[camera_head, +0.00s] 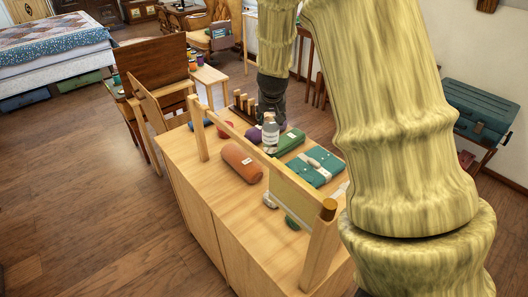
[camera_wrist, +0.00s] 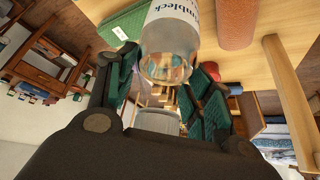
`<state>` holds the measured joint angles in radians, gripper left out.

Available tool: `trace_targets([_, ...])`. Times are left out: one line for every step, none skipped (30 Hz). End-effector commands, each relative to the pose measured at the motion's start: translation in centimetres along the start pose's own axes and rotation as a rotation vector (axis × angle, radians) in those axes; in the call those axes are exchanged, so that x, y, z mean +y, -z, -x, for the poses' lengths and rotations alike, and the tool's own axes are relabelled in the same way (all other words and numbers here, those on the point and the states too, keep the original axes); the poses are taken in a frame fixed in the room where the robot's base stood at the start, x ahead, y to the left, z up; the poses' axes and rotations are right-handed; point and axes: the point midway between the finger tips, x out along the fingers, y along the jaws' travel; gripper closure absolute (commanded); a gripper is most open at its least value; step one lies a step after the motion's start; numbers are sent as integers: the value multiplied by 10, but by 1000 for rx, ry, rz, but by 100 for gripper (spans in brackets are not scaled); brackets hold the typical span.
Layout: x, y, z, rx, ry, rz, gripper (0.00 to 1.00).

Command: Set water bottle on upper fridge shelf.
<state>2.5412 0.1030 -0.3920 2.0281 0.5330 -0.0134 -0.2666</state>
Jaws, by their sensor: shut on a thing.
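The water bottle (camera_head: 270,137) is clear with a pale label and stands upright at or just above the wooden cabinet top. In the wrist view the bottle (camera_wrist: 172,28) shows its label and clear end, with its end between the green-padded fingers. My gripper (camera_head: 269,113) is dark and comes down on the bottle from above. In the wrist view my gripper (camera_wrist: 165,72) is shut on the bottle. Whether the bottle touches the cabinet top cannot be told. I see no fridge or fridge shelf in either view.
The cabinet top (camera_head: 222,178) has a raised wooden rail (camera_head: 235,133) along its near side. An orange roll (camera_head: 241,163), a green roll (camera_head: 290,142) and a teal folded item (camera_head: 315,167) lie close to the bottle. Open floor (camera_head: 75,190) is at the left.

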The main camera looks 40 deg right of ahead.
Motion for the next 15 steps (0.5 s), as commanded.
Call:
trace_targets([1, -4, -6, -4, 0, -3, 100])
trace_targets([1, -7, -10, -4, 0, -3, 100])
trace_targets([1, -10, -16, -4, 0, -4, 100])
trace_targets([1, -12, -20, -4, 0, -3, 100])
trace_targets([0, -14, -24, -4, 0, -2, 100])
trace_targets([0, -17, -29, -4, 1, -2, 100])
trace_targets([0, -19, -32, -3, 1, -2, 100])
trace_targets([0, -21, -35, -3, 1, -2, 100])
trace_targets([0, -23, -39, -3, 1, -1, 100])
trace_targets([-1, -24, -41, -2, 1, -1, 100])
trace_targets([-1, -24, -42, -1, 1, -1, 100])
trace_targets([-1, -25, -44, 0, 1, -1, 100])
trace_targets([-1, -25, -45, 0, 2, 0, 100])
trace_targets([-1, -26, -46, 0, 2, 0, 100])
trace_targets([-2, -27, -47, -1, 2, 0, 100])
